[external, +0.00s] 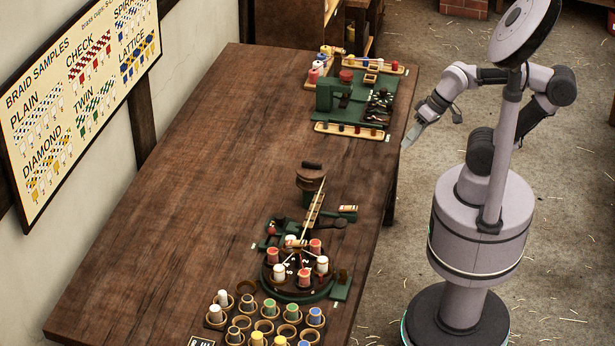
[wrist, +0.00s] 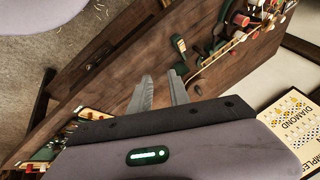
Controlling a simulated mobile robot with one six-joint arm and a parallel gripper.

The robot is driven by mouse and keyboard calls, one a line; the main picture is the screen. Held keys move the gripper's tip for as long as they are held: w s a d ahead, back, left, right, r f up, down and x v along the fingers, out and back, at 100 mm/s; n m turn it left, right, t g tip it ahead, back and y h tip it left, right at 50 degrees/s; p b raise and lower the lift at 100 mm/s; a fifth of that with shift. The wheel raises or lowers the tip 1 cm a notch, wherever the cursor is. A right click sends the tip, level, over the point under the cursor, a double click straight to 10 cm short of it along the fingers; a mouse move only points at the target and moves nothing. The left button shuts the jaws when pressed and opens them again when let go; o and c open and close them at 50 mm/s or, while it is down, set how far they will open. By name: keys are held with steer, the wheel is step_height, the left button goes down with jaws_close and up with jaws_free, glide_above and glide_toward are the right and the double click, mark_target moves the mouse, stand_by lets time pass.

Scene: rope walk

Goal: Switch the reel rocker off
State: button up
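A braiding machine (external: 305,285) with a round dark carrier plate and red and white bobbins stands on the near part of the bench. My gripper (external: 418,124) is beside the bench's right edge near the far green station, touching nothing. In the wrist view its two grey fingers (wrist: 160,75) stand apart and empty.
The wooden bench (external: 200,170) is bare on its left and middle. A green station (external: 345,100) with trays stands at the far end. Several bobbins in cups (external: 265,325) stand at the near end. A braid sample board (external: 80,90) hangs on the left wall.

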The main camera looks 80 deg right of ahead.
steer(key=shift+n+g, duration=0.4)
steer(key=shift+g, duration=0.4)
steer(key=w+r+p, duration=0.1)
steer(key=w+r, duration=0.1)
steer(key=w+a+r+p, duration=0.1)
steer(key=p, duration=0.1)
steer(key=shift+w+a+r, duration=0.1)
steer(key=shift+w+r, duration=0.25)
steer(key=shift+r, duration=0.05)
jaws_close()
steer(key=w+a+r+n+g+p, duration=0.1)
steer(key=w+a+r+g+p, duration=0.15)
steer(key=w+p, duration=0.4)
steer(key=w+a+f+n+g+h+p, duration=0.2)
steer(key=w+a+f+g+p, duration=0.2)
steer(key=w+a+f, duration=0.3)
step_height(320, 180, down, 3)
steer(key=shift+w+a+n+p, duration=0.2)
steer(key=shift+w+n+p, duration=0.1)
steer(key=shift+w+p, duration=0.4)
